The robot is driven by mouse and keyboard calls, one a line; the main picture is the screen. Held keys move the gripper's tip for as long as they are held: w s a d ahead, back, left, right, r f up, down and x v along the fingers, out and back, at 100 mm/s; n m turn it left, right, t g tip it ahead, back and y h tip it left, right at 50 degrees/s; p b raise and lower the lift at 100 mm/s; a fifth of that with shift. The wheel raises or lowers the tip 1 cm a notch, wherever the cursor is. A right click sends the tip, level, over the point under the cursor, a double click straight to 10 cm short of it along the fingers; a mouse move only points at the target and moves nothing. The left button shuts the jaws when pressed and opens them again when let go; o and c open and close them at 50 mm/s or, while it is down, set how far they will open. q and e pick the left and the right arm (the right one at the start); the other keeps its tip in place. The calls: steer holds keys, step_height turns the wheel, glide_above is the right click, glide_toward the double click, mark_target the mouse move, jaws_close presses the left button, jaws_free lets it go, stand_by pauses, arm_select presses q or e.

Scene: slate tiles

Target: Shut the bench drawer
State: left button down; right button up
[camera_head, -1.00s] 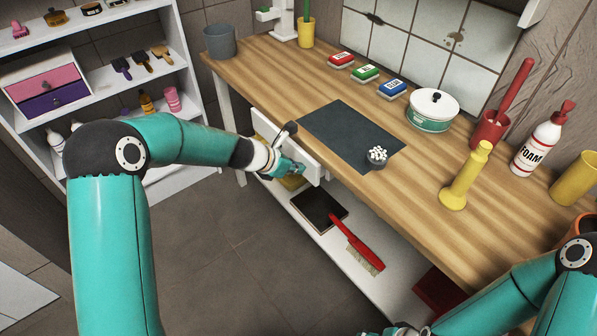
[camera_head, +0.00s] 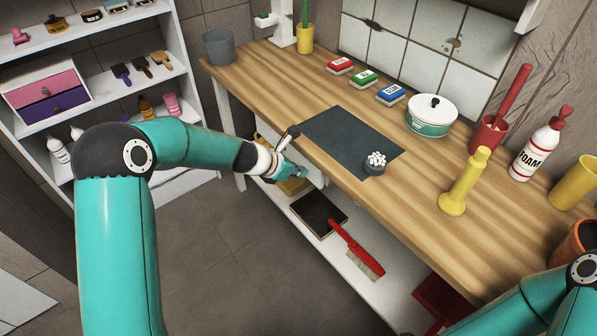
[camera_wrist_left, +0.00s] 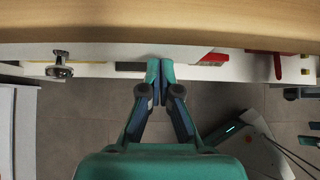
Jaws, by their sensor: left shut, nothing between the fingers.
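The bench drawer has a white front (camera_head: 317,177) just below the bench's front edge, mostly hidden behind my left arm and gripper. It sits close in under the bench top; I cannot tell whether it is fully shut. My left gripper (camera_head: 302,173) is shut and empty, its tips at the drawer front. In the left wrist view the shut fingers (camera_wrist_left: 160,68) reach the white strip below the bench edge, right of a shiny metal knob (camera_wrist_left: 60,66). Contact is hard to judge. My right arm shows at the lower right, with its gripper out of sight.
The wooden bench top (camera_head: 270,85) carries a dark mat (camera_head: 340,135), a small bowl of white pieces (camera_head: 375,163) and a white-green pot (camera_head: 430,118). The lower shelf holds a black tray (camera_head: 318,213) and red brush (camera_head: 356,250). A white shelf unit (camera_head: 100,95) stands left.

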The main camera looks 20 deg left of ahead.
arm_select(q)
steer(key=s+a+f+p+v, duration=0.1)
steer(key=p+v, duration=0.2)
steer(key=v, duration=0.9)
steer(key=s+d+f+m+g+p, duration=0.2)
steer(key=s+d+f+m, duration=0.2)
steer(key=s+m, duration=0.4)
steer(key=s+d+f+m+g+p, duration=0.2)
steer(key=s+d+f+m+p, duration=0.1)
steer(key=s+f+m, duration=0.4)
steer(key=s+d+f+m+g+y+p, duration=0.1)
steer(key=s+d+f+m+g+p, duration=0.1)
steer(key=s+f+m, duration=0.4)
steer(key=s+d+m+p, duration=0.1)
steer(key=s+d+m, duration=0.1)
steer(key=s+m, duration=0.3)
steer(key=shift+s+d+m+g, duration=0.2)
steer(key=shift+d+m+g, duration=0.2)
steer(key=shift+m, duration=0.1)
arm_select(e)
step_height(320, 180, up, 11)
steer(key=shift+s+a, duration=0.15)
steer(key=shift+s, duration=0.25)
arm_select(q)
steer(key=shift+f, duration=0.1)
arm_select(e)
steer(key=shift+f, duration=0.1)
